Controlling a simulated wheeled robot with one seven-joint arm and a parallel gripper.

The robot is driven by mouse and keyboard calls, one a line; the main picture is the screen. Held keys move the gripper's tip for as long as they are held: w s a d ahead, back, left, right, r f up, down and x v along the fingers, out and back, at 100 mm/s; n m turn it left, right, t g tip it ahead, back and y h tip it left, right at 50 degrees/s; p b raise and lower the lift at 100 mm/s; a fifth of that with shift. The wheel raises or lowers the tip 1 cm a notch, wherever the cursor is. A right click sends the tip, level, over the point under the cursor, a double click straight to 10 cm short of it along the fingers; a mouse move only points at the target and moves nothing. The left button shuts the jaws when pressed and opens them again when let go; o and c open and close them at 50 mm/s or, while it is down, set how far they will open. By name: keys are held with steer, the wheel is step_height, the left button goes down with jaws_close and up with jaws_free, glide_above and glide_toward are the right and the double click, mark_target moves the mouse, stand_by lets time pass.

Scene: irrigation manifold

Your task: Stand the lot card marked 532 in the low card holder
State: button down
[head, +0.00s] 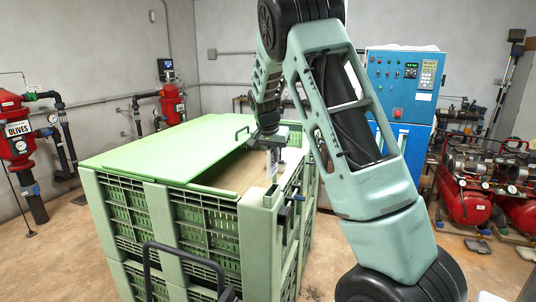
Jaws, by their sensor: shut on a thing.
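My gripper (271,152) points down over the near right corner of the green crate stack. It is shut on a small pale, upright piece (272,170) that looks like a card. No number can be read on it at this size, so I cannot tell if it is the card marked 532. The low card holder cannot be made out for certain. Small dark and blue fittings (297,198) sit on the crate's right side, just below and right of my gripper.
The green crate stack (135,190) has a lid panel (165,150) over most of its top; a brown surface shows beside it. A blue control cabinet (400,85) stands behind. Red tanks (465,200) are at right, red filters (14,140) at left. Floor at left is clear.

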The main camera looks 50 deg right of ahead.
steer(key=shift+f+b, duration=2.85)
steer(key=shift+f, duration=1.3)
steer(key=c, duration=0.8)
jaws_free()
steer(key=shift+s+a+r+p, duration=0.35)
steer(key=shift+s+r+p, duration=0.15)
steer(key=shift+r, duration=0.45)
steer(key=shift+s+a+r+p, duration=0.3)
steer(key=shift+s+r+p, duration=0.25)
steer(key=shift+r, duration=0.35)
steer(key=shift+s+a+r+p, duration=0.35)
steer(key=shift+s+r+p, duration=0.15)
steer(key=shift+r, duration=0.45)
